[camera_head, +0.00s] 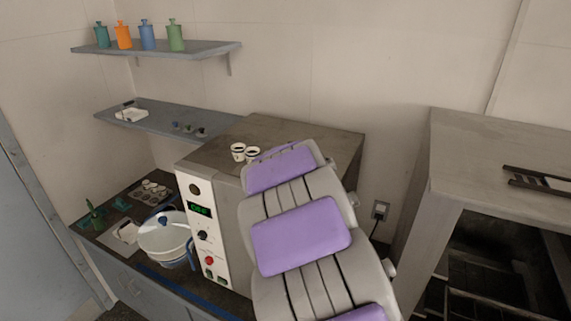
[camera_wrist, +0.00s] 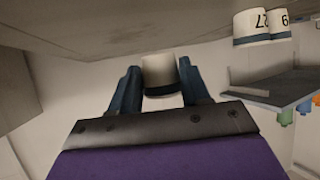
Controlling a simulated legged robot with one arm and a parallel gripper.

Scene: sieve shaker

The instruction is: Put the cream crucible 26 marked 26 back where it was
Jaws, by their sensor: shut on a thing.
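My gripper (camera_wrist: 160,88) is shut on a cream crucible (camera_wrist: 158,70) with a dark band at its rim, in the upper middle of the upside-down wrist view. No number shows on its visible side. It is at the grey-brown top of the furnace-like box (camera_wrist: 150,25); I cannot tell if it touches. Two other cream crucibles (camera_wrist: 251,27) stand on that top, off to the right in the wrist view; one reads 27, the other's number is only partly visible. The head view shows two crucibles (camera_head: 238,152) on the box top (camera_head: 310,134). My arm hides my gripper there.
An upper shelf (camera_head: 205,50) holds several coloured bottles. A lower shelf (camera_head: 165,121) carries a white item and small pieces. A glass-lidded pot (camera_head: 165,240) stands left of the box. A grey table (camera_head: 480,165) stands at the right.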

